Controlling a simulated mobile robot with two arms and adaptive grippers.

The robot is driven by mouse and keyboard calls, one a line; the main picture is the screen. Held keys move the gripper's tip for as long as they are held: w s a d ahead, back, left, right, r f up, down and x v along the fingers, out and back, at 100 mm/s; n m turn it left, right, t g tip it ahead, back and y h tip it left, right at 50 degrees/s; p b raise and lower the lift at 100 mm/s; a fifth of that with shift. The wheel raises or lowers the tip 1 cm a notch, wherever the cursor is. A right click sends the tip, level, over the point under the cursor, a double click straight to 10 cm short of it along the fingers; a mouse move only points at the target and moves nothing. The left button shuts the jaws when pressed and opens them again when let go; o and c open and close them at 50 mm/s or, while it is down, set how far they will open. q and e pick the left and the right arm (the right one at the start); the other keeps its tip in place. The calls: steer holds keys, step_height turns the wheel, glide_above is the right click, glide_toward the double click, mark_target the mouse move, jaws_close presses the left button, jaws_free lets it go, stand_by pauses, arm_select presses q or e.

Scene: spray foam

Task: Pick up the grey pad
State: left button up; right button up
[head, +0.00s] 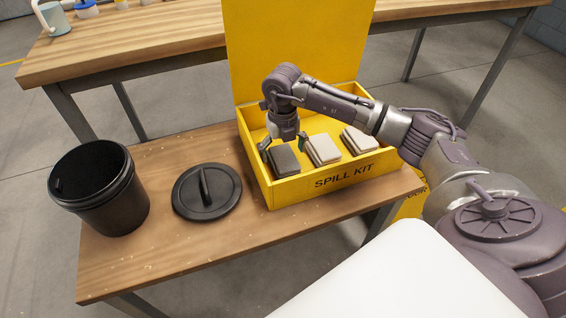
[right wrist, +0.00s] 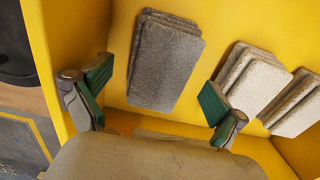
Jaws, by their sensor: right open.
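The grey pad (head: 283,161) is dark grey and lies in a stack at the left end of the open yellow spill kit box (head: 262,180). It also shows in the right wrist view (right wrist: 165,62), between and beyond my fingers, with nothing gripping it. My right gripper (head: 284,143) is open and empty, pointing down just over the dark grey stack; its green-lined fingertips stand apart in the right wrist view (right wrist: 156,90). My left gripper is not in view.
Beige pads (head: 323,149) and paler pads (head: 357,140) lie right of the grey ones. A black bucket (head: 120,208) and a black lid (head: 190,204) stand on the wooden bench (head: 180,255). The raised yellow box lid (head: 290,45) rises behind my gripper. A taller table (head: 160,55) stands behind.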

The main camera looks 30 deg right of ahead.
mark_target(283, 156)
step_height(283, 156, down, 2)
steer(key=shift+f, duration=0.1)
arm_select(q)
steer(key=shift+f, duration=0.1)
arm_select(e)
steer(key=c, duration=1.2)
step_height(283, 156, up, 4)
steer(key=shift+f+p, duration=0.25)
steer(key=shift+p, duration=0.05)
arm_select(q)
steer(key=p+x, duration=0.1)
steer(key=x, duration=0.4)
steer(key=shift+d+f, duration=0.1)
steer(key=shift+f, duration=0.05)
arm_select(e)
step_height(283, 156, up, 7)
steer(key=shift+f, duration=0.15)
